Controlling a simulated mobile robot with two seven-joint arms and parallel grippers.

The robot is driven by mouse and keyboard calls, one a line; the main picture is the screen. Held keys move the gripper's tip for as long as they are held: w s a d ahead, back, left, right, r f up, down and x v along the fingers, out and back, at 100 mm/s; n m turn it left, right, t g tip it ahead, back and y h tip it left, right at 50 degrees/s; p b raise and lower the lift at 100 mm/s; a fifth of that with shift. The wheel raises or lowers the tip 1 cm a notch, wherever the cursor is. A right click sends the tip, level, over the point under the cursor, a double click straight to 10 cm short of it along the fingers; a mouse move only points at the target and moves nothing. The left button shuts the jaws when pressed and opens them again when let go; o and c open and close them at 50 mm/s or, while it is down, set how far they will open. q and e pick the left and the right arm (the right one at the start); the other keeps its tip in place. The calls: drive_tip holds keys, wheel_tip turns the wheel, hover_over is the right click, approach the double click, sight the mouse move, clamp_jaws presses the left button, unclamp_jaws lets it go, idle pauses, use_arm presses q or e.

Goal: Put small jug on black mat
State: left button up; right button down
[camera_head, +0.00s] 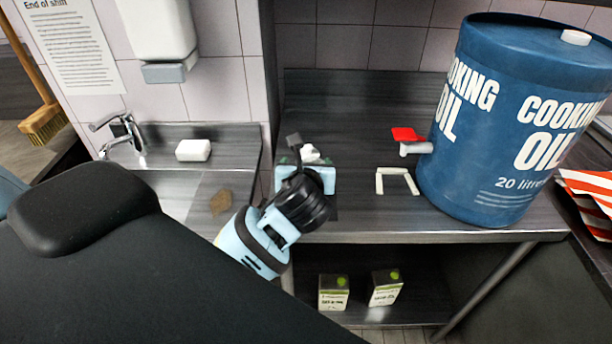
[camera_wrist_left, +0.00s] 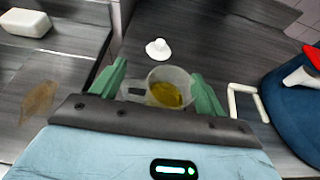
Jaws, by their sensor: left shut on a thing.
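The small jug (camera_wrist_left: 160,90) is a clear vessel with yellow-brown liquid in it, seen from above in the left wrist view. My left gripper (camera_wrist_left: 158,80) is shut on it, with green fingers on either side. In the head view my left gripper (camera_head: 300,160) is over the left part of the dark counter and hides most or all of the jug. I cannot tell how high the jug is above the counter. I cannot make out the black mat for certain; a darker patch shows beside the gripper in the head view. My right gripper is not in view.
A blue cooking oil drum (camera_head: 480,150) with a red-handled tap (camera_head: 408,140) stands at the right. A pale U-shaped outline (camera_head: 397,172) lies below the tap. A small white piece (camera_wrist_left: 158,48) is beyond the jug. A sink and soap (camera_head: 193,150) are left; cartons (camera_head: 333,293) stand on the lower shelf.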

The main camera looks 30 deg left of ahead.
use_arm(q)
drive_tip(key=shift+f, duration=1.7)
drive_tip(key=shift+f, duration=0.1)
drive_tip(key=o, duration=1.4)
drive_tip(key=v, duration=1.2)
